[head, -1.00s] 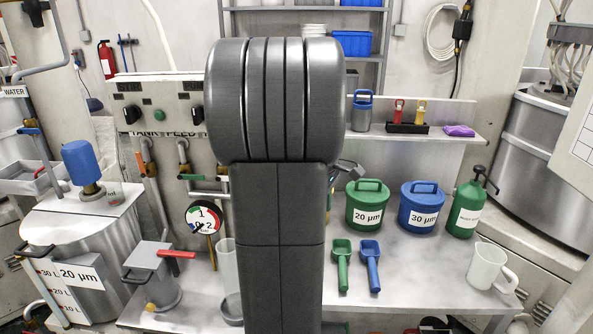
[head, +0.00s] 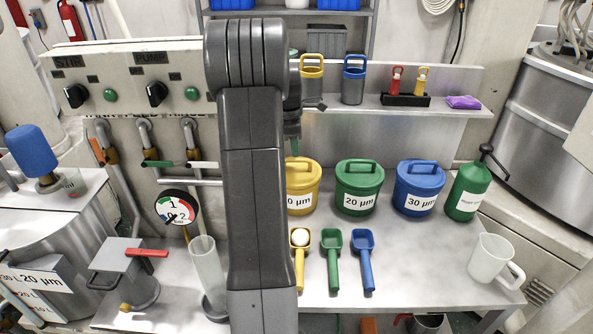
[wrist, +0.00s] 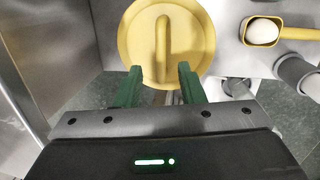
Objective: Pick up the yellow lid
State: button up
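The yellow lid (head: 309,173) sits on a yellow tub (head: 301,201) on the bench, and my arm hides its left part in the head view. In the wrist view the round lid (wrist: 195,45) with its raised bar handle lies just beyond my gripper (wrist: 158,85). The two green fingers are apart with an empty gap between them. The handle lies roughly in line with that gap, and the fingertips overlap the lid's near edge in the picture. I cannot tell whether they touch it. In the head view my gripper is mostly behind my arm.
A green tub (head: 358,197) and a blue tub (head: 416,199) stand right of the yellow one, then a green bottle (head: 467,194). Yellow (head: 299,266), green (head: 333,264) and blue (head: 366,264) scoops lie in front; the yellow one holds a white ball (head: 300,237). A shelf (head: 440,111) runs behind.

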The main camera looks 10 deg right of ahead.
aim_at(297, 160)
jog(key=shift+w+d+f+p, duration=0.1)
jog(key=shift+w+d+f, duration=0.05)
jog(key=shift+f, duration=1)
jog(key=shift+w+d+f+p, duration=0.1)
jog(key=shift+f, duration=1)
jog(key=shift+w+d+f+p, duration=0.1)
jog(key=shift+w+d+f, duration=0.05)
jog(key=shift+f, duration=1)
grip_shut()
